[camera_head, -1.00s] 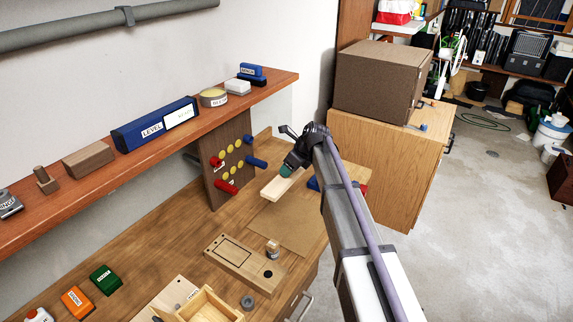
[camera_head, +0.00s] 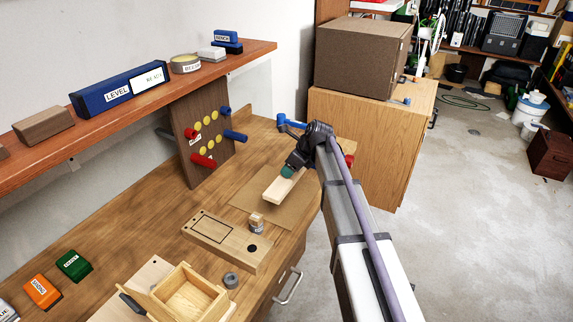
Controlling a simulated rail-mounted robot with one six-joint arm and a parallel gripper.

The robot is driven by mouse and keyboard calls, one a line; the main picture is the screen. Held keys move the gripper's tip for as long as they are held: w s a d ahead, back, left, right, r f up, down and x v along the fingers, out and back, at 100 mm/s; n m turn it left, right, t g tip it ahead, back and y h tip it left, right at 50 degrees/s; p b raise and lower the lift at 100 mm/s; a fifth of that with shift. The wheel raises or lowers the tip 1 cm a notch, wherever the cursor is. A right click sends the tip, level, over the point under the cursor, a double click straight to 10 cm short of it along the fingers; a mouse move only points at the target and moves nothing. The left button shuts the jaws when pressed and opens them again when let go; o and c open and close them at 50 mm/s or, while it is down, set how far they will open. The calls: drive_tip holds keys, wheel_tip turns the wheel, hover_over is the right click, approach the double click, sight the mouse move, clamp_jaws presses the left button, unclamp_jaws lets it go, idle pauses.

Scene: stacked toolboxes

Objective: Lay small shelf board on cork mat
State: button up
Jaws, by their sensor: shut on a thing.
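The small shelf board (camera_head: 278,191) is a pale, narrow wooden piece near the right end of the workbench. My gripper (camera_head: 288,172) is shut on its far end, and the board points toward the lower left. The brown cork mat (camera_head: 291,212) lies flat on the bench under and around the board in the picture. I cannot tell whether the board touches the mat or hangs just above it.
A wooden block with a marked rectangle (camera_head: 213,231) and a small jar (camera_head: 256,222) stand before the mat. A dark panel with coloured pegs (camera_head: 189,125) stands behind it, left. An open wooden box (camera_head: 190,293) is at the front. A blue-handled tool (camera_head: 290,122) lies beyond my gripper.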

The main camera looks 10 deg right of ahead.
wheel_tip(320, 180, down, 10)
drive_tip(key=b, duration=0.9)
drive_tip(key=shift+f, duration=0.1)
drive_tip(key=o, duration=1.1)
drive_tip(key=p+v, duration=0.9)
drive_tip(key=v, duration=0.2)
drive_tip(key=shift+f, duration=0.1)
